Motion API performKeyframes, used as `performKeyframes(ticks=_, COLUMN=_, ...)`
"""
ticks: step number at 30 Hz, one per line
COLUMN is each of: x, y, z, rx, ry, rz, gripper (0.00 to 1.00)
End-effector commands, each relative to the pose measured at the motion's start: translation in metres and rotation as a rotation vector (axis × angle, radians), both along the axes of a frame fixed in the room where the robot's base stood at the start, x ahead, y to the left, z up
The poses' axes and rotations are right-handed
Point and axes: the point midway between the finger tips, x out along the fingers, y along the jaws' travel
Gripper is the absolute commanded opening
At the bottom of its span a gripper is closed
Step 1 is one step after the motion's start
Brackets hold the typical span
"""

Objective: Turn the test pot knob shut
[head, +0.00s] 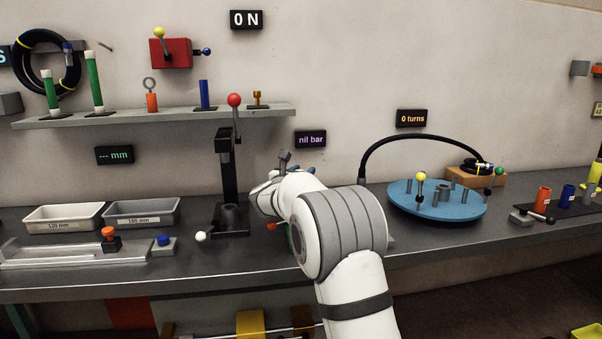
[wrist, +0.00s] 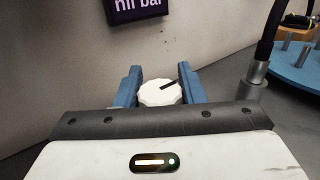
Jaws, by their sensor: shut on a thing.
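In the wrist view a white ribbed knob (wrist: 160,93) with a dark pointer line sits between the two blue fingers of my gripper (wrist: 160,88). The pointer line runs toward the upper right of the knob. My gripper is shut on the knob. In the head view my white arm hides the knob and most of the test pot. A display reading "nil bar" (head: 311,139) is on the wall behind; its lower part shows in the wrist view (wrist: 140,8).
A black press stand with a red-balled lever (head: 234,100) stands left of my arm. A blue round table (head: 405,205) with pegs and a black hose (head: 420,138) is to the right. A shelf (head: 150,116) is on the wall.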

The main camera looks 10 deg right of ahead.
Motion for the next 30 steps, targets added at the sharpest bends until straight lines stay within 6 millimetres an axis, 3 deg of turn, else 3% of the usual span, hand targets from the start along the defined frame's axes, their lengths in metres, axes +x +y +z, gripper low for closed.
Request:
performKeyframes(ticks=11, x=0.0, y=0.0004, z=0.0036, rx=0.001, ry=0.0, rz=-0.053, gripper=0.13)
performKeyframes(ticks=30, x=-0.0055, y=-0.0041, z=0.0053, rx=0.001, ry=0.003, rz=-0.502, gripper=0.13)
